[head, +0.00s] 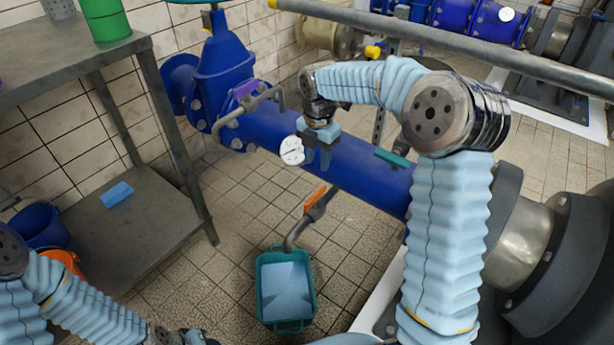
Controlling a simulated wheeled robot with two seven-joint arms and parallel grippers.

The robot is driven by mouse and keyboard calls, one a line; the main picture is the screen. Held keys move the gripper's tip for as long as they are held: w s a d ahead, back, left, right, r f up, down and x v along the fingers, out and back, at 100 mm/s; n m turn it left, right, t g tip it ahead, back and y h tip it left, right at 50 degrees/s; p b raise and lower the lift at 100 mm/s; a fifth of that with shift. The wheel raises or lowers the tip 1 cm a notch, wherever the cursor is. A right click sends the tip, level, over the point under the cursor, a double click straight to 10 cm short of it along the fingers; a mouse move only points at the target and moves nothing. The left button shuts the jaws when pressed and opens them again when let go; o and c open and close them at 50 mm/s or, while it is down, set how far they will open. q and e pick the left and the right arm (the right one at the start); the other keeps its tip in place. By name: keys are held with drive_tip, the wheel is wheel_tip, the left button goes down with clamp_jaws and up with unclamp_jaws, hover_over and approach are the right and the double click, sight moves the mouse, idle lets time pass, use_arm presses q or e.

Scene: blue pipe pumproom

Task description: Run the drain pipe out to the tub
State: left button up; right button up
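A grey bent drain pipe (293,236) with an orange lever (315,198) runs from under the large blue pipe down to the back rim of a teal tub (263,318). Its lower end is at or just over that rim; I cannot tell if they touch. The tub stands on the floor and has a pale blue, flat surface inside. My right gripper (318,158) points down at the blue pipe beside a white round gauge (292,150), well above the tub. Its fingers look apart and empty. My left gripper (190,338) is at the bottom edge, mostly cut off.
The blue pipe (365,176) crosses the middle. Another bent grey pipe (236,111) with a purple lever (245,88) sits at its left. A metal shelf (150,235) with a blue sponge (116,195) stands left. Tiled floor between shelf and tub is clear.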

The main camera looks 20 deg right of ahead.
sight(315, 195)
drive_tip(key=f, duration=0.4)
drive_tip(key=f+b, duration=0.1)
drive_tip(key=f, duration=0.8)
drive_tip(key=shift+w+f+b, duration=0.35)
drive_tip(key=shift+w+f, duration=0.05)
use_arm(q)
drive_tip(key=shift+w+a+f, duration=0.25)
drive_tip(key=shift+w+f, duration=0.3)
drive_tip(key=shift+f, duration=0.25)
use_arm(e)
clamp_jaws()
